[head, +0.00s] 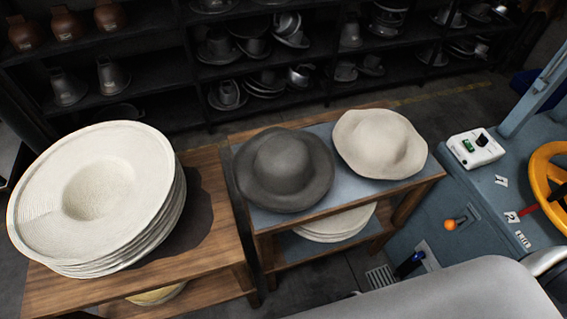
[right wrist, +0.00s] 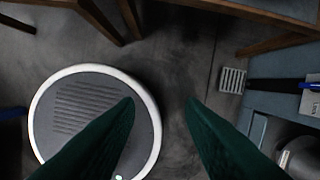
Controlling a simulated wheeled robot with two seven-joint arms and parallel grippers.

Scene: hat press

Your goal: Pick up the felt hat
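A dark grey felt hat (head: 284,166) lies brim down on the left part of a small wooden table with a grey-blue top (head: 270,215). A cream felt hat (head: 380,143) lies beside it on the right part of the same top. Neither gripper shows in the head view. My left gripper is out of view.
A stack of cream hat blanks (head: 100,190) stands on a wooden table (head: 205,240) at left. More blanks (head: 335,222) lie on the lower shelf. A blue-grey machine (head: 470,215) with a yellow wheel (head: 545,175) stands at right. Dark shelves (head: 160,60) with metal moulds line the back.

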